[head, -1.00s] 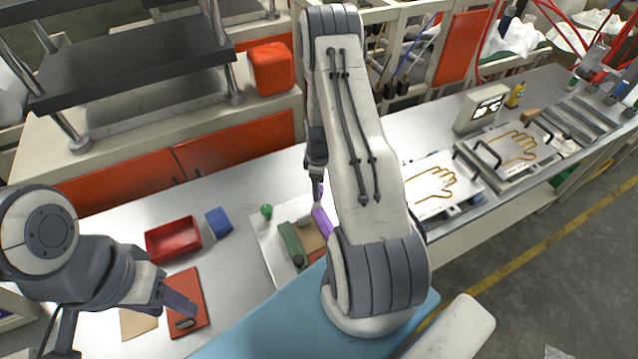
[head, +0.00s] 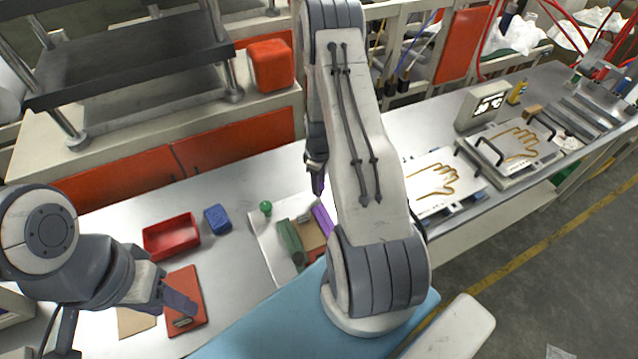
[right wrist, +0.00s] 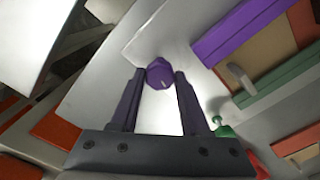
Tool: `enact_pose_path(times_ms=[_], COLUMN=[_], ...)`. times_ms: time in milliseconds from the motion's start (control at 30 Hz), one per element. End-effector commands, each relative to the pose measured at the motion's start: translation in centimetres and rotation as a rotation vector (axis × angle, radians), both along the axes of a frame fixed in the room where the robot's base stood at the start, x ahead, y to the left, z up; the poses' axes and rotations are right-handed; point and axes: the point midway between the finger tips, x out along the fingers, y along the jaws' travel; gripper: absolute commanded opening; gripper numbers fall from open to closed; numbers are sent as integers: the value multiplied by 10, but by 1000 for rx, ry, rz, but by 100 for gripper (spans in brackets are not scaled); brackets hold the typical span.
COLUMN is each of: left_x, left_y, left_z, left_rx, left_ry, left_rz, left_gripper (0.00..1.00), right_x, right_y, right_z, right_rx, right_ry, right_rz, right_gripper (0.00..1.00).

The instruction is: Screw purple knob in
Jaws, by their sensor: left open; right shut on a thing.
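The purple knob (right wrist: 160,74) sits between the fingertips of my right gripper (right wrist: 158,92) in the right wrist view, and the gripper is shut on it. Bright plate surface shows around it; I cannot tell whether it touches any thread or hole. In the head view my right gripper (head: 317,178) hangs beside the white arm link, above the plate's back edge. The fixture plate (head: 268,240) carries a purple bar (head: 322,218), a green bar (head: 291,243) and a green knob (head: 265,207). My left gripper (head: 178,302) is open above a red board (head: 187,283).
A red tray (head: 172,238) and a blue block (head: 217,218) stand left of the fixture plate. White boards with hand outlines (head: 436,180) lie to the right. My right arm hides part of the fixture. Bare metal bench (head: 120,215) lies behind the tray.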

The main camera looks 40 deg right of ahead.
Motion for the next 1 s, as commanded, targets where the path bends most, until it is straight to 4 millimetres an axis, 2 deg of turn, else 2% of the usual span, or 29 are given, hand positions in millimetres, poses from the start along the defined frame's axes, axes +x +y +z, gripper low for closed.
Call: enact_pose_path(times_ms=[33, 300, 1000], left_x=[0, 0, 0], left_y=[0, 0, 0], left_z=[-7, -23, -55], left_rx=[0, 0, 0], left_ry=[0, 0, 1], left_rz=[1, 4, 9], left_gripper=[50, 50, 50], right_x=[0, 0, 0], right_y=[0, -1, -1], right_z=[-3, -2, -1], right_rx=[0, -1, 0], right_ry=[-1, -1, -2], right_rz=[-40, -294, -957], right_gripper=[0, 0, 0])
